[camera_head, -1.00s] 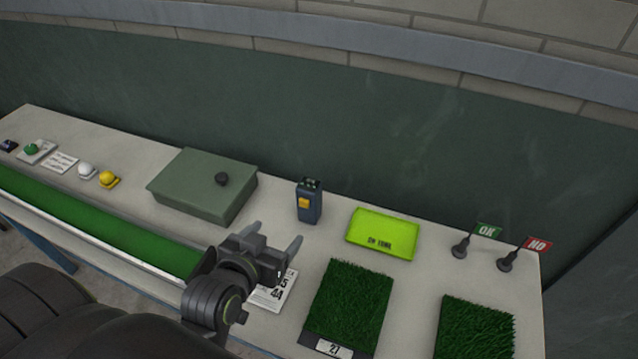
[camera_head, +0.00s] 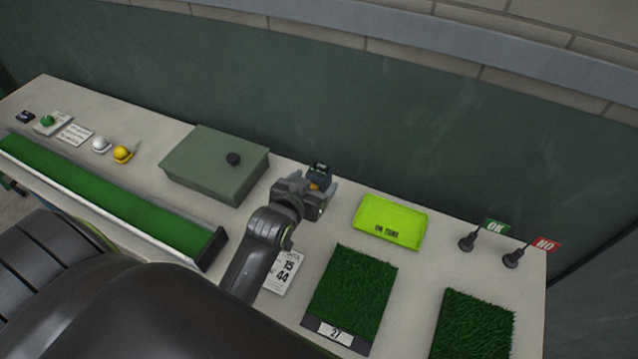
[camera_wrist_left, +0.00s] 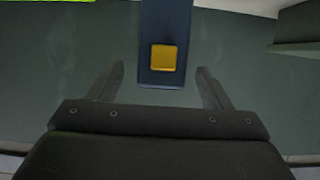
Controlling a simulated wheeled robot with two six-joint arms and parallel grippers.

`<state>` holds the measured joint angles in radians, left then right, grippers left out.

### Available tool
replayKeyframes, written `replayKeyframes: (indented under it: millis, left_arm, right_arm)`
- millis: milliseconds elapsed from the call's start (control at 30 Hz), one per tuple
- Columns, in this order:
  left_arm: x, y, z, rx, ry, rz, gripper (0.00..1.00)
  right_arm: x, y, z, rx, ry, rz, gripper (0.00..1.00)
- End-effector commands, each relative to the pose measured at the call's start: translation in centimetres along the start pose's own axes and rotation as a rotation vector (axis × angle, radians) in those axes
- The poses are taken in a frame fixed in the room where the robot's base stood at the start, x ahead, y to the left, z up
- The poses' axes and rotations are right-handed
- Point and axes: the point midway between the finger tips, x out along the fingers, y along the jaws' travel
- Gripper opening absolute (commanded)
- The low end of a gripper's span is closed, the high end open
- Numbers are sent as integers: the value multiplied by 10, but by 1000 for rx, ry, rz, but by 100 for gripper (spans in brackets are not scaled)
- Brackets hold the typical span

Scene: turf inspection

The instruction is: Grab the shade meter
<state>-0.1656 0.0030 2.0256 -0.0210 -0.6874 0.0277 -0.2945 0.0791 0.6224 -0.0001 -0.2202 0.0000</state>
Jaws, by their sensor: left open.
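The shade meter, a dark blue upright device with a yellow button, stands on the bench; in the head view its top (camera_head: 320,170) shows above my left gripper (camera_head: 311,189), which hides much of the rest. In the left wrist view the meter (camera_wrist_left: 165,20) lies between the two fingers of the gripper (camera_wrist_left: 160,76). The fingers are open, one on each side, with a gap to the meter on both sides. My right gripper is in neither view.
A green box (camera_head: 205,178) with a black knob stands left of the meter. A lime tray (camera_head: 410,251) lies to the right. Two turf squares (camera_head: 352,285) (camera_head: 474,325) lie in front, and OK (camera_head: 467,241) and NO (camera_head: 514,258) flags stand further right.

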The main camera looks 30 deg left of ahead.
Motion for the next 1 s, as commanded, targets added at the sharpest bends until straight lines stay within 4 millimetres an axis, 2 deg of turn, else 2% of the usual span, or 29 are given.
replayKeyframes:
  millis: [267,600,967,1000]
  left_arm:
    - [14,0,-1,0,-1,0,73]
    - [51,-2,1,0,-1,0,73]
    - [58,-2,2,-1,0,0,73]
    - [58,-2,2,-1,0,0,69]
  right_arm:
    - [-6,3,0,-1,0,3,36]
    - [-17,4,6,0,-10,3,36]
    - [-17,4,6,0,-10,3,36]
    - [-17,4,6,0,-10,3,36]
